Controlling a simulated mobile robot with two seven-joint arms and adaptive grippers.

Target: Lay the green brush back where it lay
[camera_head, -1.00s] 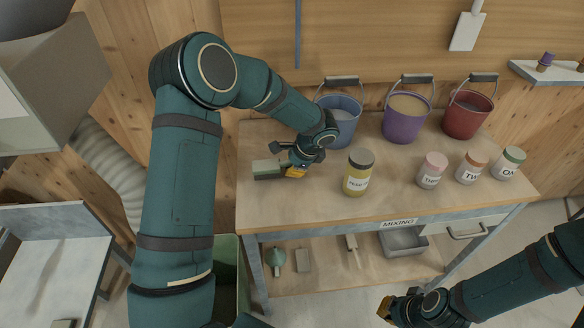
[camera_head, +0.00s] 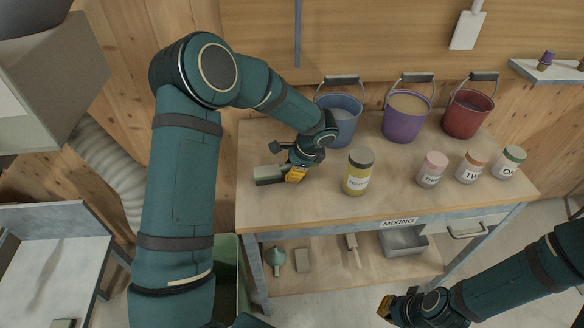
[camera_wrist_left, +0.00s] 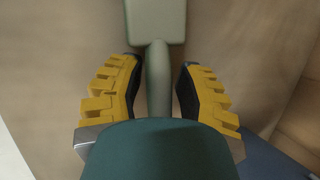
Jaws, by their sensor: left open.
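The green brush (camera_head: 268,174) lies on the left part of the mixing table (camera_head: 330,208), its block to the left of my left gripper (camera_head: 292,174). In the left wrist view the brush's pale green block (camera_wrist_left: 156,22) is at the top, and its handle (camera_wrist_left: 159,85) runs down between the fingers. My left gripper (camera_wrist_left: 157,68) is open around the handle, with a gap on each side. The handle's rear end is hidden by the gripper. My right gripper (camera_head: 388,306) is at the bottom, away from the table; its jaw opening is unclear.
A yellow jar (camera_head: 357,172) stands to the right of my left gripper. Blue (camera_head: 343,118), purple (camera_head: 405,120) and red (camera_head: 466,115) buckets stand at the back. Three smaller jars, one pink-lidded (camera_head: 432,170), stand at the right. The table's front left is clear.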

